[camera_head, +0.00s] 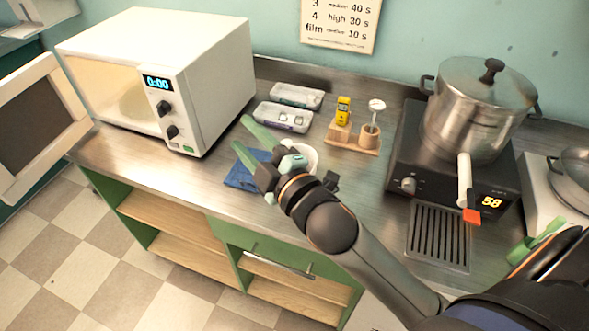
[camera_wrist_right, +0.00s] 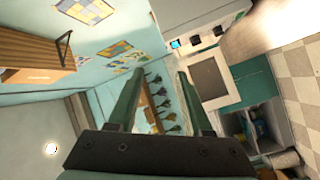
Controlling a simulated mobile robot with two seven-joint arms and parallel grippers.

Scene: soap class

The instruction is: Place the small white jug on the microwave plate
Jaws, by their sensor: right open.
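The small white jug (camera_head: 311,157) is mostly hidden behind my right gripper in the head view; only a white rounded part shows on the counter. My right gripper (camera_head: 242,133) is open and empty, with its green fingers apart, above a blue cloth and pointing toward the microwave. Its open fingers (camera_wrist_right: 158,75) also show in the right wrist view. The white microwave (camera_head: 205,75) stands at the back left, its door (camera_head: 42,125) swung open to the left. The microwave plate (camera_head: 137,106) shows faintly inside through the front. My left gripper is not in view.
Two clear trays (camera_head: 283,117) lie right of the microwave. A wooden stand (camera_head: 353,143) holds small items. A steel pot (camera_head: 480,100) sits on a black hotplate (camera_head: 408,165) at the right. The blue cloth (camera_head: 243,174) lies near the counter's front edge.

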